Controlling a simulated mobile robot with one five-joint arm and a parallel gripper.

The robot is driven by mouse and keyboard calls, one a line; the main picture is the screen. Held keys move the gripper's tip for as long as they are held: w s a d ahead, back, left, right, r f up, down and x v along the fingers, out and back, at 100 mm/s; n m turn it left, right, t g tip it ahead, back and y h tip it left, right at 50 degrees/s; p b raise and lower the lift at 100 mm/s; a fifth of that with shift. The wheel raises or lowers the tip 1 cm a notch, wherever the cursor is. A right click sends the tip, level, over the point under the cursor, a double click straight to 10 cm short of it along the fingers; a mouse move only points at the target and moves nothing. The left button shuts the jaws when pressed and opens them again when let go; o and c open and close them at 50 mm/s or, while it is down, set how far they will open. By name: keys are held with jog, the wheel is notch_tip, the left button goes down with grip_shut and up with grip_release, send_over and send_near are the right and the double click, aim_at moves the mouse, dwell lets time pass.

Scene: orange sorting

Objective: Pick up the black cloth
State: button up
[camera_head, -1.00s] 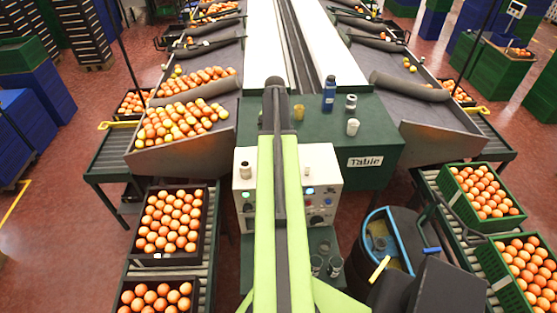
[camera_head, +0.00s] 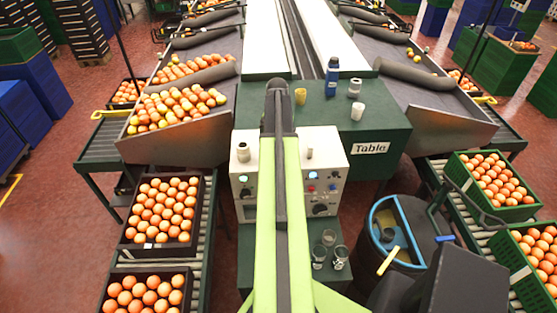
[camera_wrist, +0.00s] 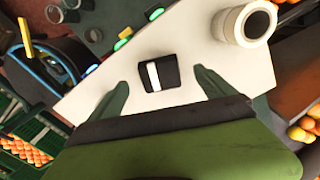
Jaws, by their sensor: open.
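In the wrist view a small black piece with a white stripe (camera_wrist: 169,69), which looks like the folded black cloth, lies flat on the white top of the control box (camera_wrist: 200,58). My gripper (camera_wrist: 160,77) is open, its two dark green fingers apart on either side of the cloth in the picture. Nothing is held between them; whether they touch the box top I cannot tell. In the head view my arm covers the middle of the control box (camera_head: 333,183), so the cloth and the fingertips are hidden there.
A pale cylinder (camera_wrist: 245,23) stands on the box beside the cloth, also seen in the head view (camera_head: 243,152). Behind is the green table (camera_head: 385,125) with a blue bottle (camera_head: 332,77) and cups. Glasses (camera_head: 329,248) and a blue-rimmed bin (camera_head: 373,218) stand in front.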

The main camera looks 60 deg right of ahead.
jog(key=f+b, duration=0.5)
jog(key=shift+a+f, duration=0.15)
jog(key=shift+a, duration=0.1)
jog(key=shift+r, duration=0.2)
jog(key=c, duration=1.6)
jog(key=shift+r+p, duration=0.55)
notch_tip(320, 180, up, 4)
jog(key=p, duration=0.3)
jog(key=shift+f+p, duration=0.1)
jog(key=shift+p, duration=0.3)
jog(key=s+d+r+p, duration=0.1)
jog(key=s+r+p, duration=0.5)
jog(key=s, duration=0.5)
jog(key=shift+s, duration=0.4)
